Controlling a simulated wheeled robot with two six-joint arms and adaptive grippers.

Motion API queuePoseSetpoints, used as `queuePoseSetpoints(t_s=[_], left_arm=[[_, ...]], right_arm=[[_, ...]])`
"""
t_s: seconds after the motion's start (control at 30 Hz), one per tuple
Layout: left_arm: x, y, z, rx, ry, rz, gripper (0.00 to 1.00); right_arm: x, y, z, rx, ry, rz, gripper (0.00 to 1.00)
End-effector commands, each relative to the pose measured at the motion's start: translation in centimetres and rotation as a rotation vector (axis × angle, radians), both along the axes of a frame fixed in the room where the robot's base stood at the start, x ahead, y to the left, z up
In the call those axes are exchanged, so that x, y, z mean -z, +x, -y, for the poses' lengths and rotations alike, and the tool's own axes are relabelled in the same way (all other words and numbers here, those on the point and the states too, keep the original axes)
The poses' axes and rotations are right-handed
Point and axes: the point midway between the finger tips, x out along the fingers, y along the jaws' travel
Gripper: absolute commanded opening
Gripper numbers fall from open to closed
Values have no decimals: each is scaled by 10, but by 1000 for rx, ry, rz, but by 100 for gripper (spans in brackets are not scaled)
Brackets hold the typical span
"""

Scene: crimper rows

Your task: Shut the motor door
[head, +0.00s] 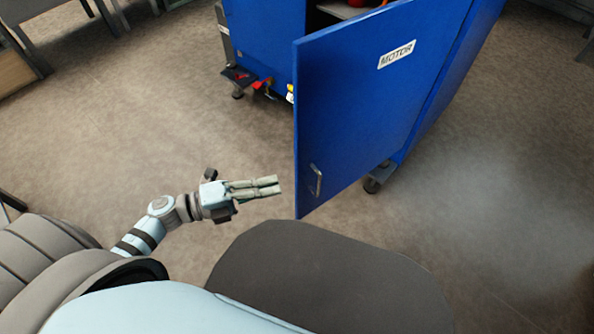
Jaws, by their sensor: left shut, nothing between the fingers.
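The motor door (362,105) is a blue panel with a white "MOTOR" label (397,54) near its top. It stands open, swung out from the blue cabinet (262,38) toward me. A small metal handle (316,181) sits near the door's lower left corner. My left gripper (279,187) is shut and empty, with its fingers pointing right. In the picture it is a little left of the door's free edge and handle, apart from the door. My right gripper is not in view.
The cabinet stands on casters (372,185), with a dark step-like part holding red items (240,76) at its lower left. Part of its inside shows at the top. Bare brown floor (130,110) lies left of the cabinet and to its right. Grey furniture stands at the upper left.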

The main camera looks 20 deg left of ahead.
Motion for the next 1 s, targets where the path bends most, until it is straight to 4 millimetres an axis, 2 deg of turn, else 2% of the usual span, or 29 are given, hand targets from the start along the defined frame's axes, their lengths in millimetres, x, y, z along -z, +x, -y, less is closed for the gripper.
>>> queuePoseSetpoints(t_s=[0.1, 0.43, 0.53, 0.7, 1.0], left_arm=[[-4, 13, 16, -5, -6, 2, 0], [-4, 58, 73, -7, -12, -2, 0], [-1, 67, 56, -6, -3, -4, 0], [-2, 77, 41, -6, -6, -5, 0], [-3, 79, 38, -7, -8, -6, 0]], right_arm=[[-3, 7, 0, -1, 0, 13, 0], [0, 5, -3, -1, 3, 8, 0], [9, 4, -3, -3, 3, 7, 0], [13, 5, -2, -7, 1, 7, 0], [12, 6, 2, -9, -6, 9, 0]])
